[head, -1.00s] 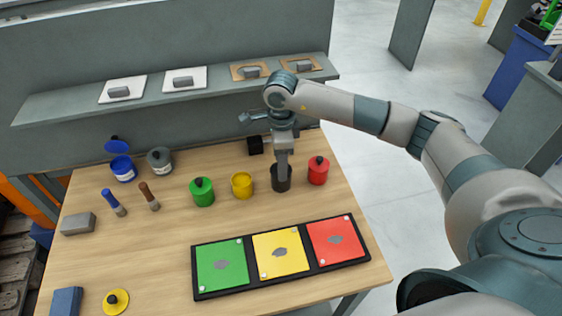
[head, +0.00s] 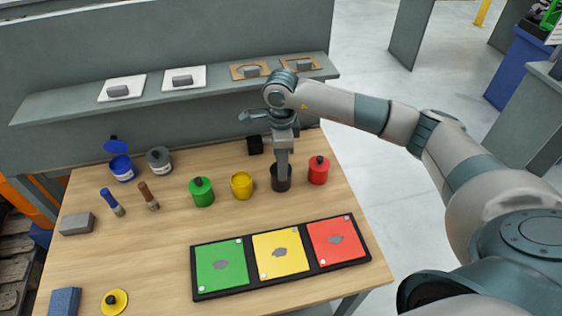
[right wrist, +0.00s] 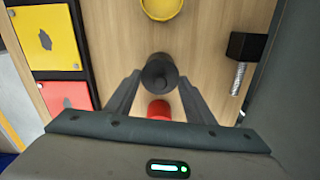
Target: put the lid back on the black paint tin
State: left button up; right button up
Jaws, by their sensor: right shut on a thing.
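The black paint tin (head: 281,185) stands on the table between the yellow and red tins. My right gripper (head: 282,170) points straight down at its top. In the right wrist view my right gripper's fingers (right wrist: 160,88) stand either side of the round black lid (right wrist: 160,70) with its knob, and are shut on it. The lid is over the tin's mouth. The fingers hide most of it in the head view, and I cannot tell whether it is fully seated. My left gripper is not in view.
A red tin (head: 318,172) stands close on the right, a yellow tin (head: 242,187) on the left, then a green tin (head: 203,193). A black tray (head: 196,270) with coloured panels lies in front. A black block (head: 255,145) is behind.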

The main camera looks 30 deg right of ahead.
jog(key=shift+f+b, duration=0.2)
jog(key=shift+b, duration=0.9)
dwell(2.1)
dwell(0.4)
jog(key=o, duration=1.6)
jog(key=shift+c, duration=0.2)
jog(key=shift+r, duration=0.15)
jog(key=shift+r+p, duration=1.35)
jog(key=shift+r, duration=2)
jog(key=shift+c, duration=0.6)
grip_shut()
jog(key=shift+f, duration=0.15)
